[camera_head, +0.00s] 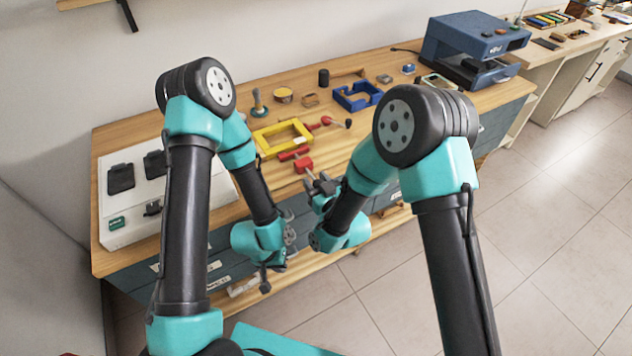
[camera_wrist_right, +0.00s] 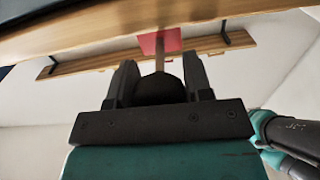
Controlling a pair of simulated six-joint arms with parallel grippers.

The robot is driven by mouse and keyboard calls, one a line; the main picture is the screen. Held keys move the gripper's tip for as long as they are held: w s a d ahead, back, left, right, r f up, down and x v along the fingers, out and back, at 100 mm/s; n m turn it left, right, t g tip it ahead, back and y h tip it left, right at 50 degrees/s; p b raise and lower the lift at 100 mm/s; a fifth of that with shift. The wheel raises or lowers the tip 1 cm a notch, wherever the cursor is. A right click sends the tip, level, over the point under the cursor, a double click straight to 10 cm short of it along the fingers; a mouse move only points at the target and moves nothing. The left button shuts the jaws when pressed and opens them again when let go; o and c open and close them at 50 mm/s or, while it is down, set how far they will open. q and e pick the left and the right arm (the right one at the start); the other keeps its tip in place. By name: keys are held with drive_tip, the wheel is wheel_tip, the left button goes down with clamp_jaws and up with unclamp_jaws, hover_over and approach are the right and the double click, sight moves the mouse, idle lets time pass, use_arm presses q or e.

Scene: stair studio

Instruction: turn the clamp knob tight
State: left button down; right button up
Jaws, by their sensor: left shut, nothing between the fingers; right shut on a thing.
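The clamp shows as a red block (camera_head: 303,165) at the bench's front edge. In the right wrist view the red part (camera_wrist_right: 158,42) has a thin stem running down to the dark round clamp knob (camera_wrist_right: 160,89). My right gripper (camera_head: 318,186) is at the front edge with its fingers on both sides of the knob, shut on it. In the head view the gripper mostly hides the knob. My left gripper (camera_head: 265,280) is shut and empty, low in front of the bench and away from the clamp. How tight the clamp is cannot be told.
A yellow frame (camera_head: 262,144) lies just behind the clamp, with a red tool with a black ball end (camera_head: 348,124) beside it. A blue holder (camera_head: 345,101), several small parts and a blue machine (camera_head: 470,42) stand behind. A white panel (camera_head: 118,210) is at left.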

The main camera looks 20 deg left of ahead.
drive_tip(key=shift+m, duration=0.3)
drive_tip(key=shift+m, duration=3)
drive_tip(key=o, duration=0.9)
